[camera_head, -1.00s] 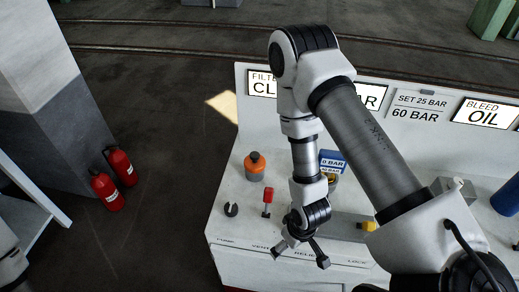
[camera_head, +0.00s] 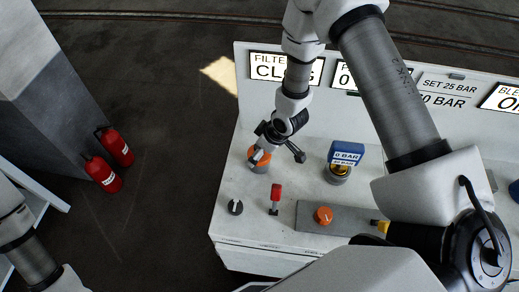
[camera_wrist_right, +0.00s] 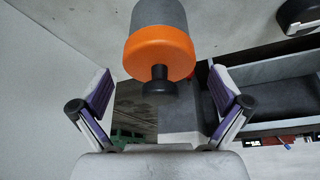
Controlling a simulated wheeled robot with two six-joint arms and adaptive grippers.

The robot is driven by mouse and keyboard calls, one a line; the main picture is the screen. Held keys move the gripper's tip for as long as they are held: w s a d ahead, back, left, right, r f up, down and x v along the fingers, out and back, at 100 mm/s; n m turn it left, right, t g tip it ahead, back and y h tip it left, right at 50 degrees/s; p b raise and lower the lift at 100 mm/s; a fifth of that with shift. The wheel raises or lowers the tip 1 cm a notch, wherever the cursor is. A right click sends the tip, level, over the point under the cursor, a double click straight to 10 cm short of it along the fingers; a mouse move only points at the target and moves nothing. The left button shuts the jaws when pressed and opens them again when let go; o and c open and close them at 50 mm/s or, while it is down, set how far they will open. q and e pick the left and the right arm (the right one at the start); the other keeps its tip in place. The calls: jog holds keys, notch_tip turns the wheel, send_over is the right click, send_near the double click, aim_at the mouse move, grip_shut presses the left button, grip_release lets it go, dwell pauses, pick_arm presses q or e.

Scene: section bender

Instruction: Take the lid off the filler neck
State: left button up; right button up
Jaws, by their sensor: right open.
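The orange lid (camera_head: 263,155) sits on the grey filler neck (camera_head: 260,170) at the back left of the bench, partly hidden by my gripper in the head view. In the right wrist view the orange lid (camera_wrist_right: 158,50) has a black knob (camera_wrist_right: 158,82) and the grey neck (camera_wrist_right: 158,12) shows above it. My right gripper (camera_head: 277,156) is open at the lid. In the wrist view its fingers (camera_wrist_right: 161,92) are spread to either side of the knob, with clear gaps. Part of my left arm shows at the left edge; its gripper is out of view.
A red-handled lever (camera_head: 276,192) and a black knob (camera_head: 235,207) stand in front. A grey block with an orange knob (camera_head: 323,215) and a blue gauge (camera_head: 346,153) lie to the right. The upright sign panel (camera_head: 440,85) backs the bench. Red extinguishers (camera_head: 103,173) stand left.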

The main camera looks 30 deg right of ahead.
jog(key=shift+w+f, duration=0.25)
jog(key=shift+f, duration=0.2)
jog(key=shift+s+r, duration=0.1)
jog(key=shift+r, duration=0.05)
jog(key=c, duration=1.2)
jog(key=shift+o, duration=0.2)
jog(key=shift+s, duration=0.1)
